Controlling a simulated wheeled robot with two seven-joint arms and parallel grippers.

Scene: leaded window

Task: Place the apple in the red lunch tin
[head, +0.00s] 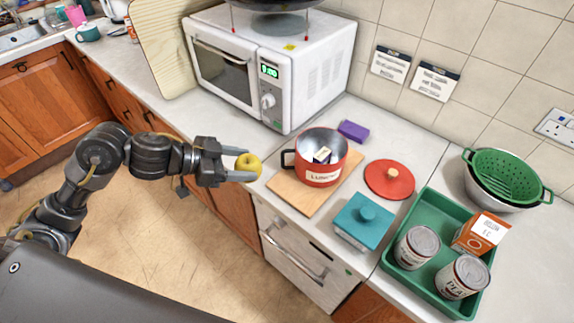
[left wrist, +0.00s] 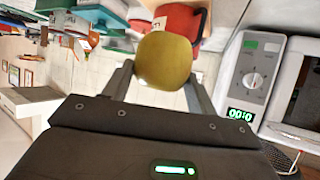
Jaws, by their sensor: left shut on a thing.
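The yellow apple (head: 249,163) is between the fingertips of my left gripper (head: 241,165), which is shut on it. The apple also shows in the left wrist view (left wrist: 165,60) between both fingers. It is in the air, left of the red lunch tin (head: 317,172). The tin is a round red pot with a dark handle on its left and a white label. It stands open and upright on a wooden board (head: 305,202), and a small dark-and-pale block (head: 322,155) shows inside. In the left wrist view the red tin (left wrist: 182,22) is partly hidden behind the apple. My right gripper is not in view.
A red lid (head: 389,179) and a teal lidded box (head: 362,221) are right of the board. A purple block (head: 352,131) lies behind the tin. A white microwave (head: 255,65) stands behind. A green tray (head: 430,280) with cans and a carton is at right.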

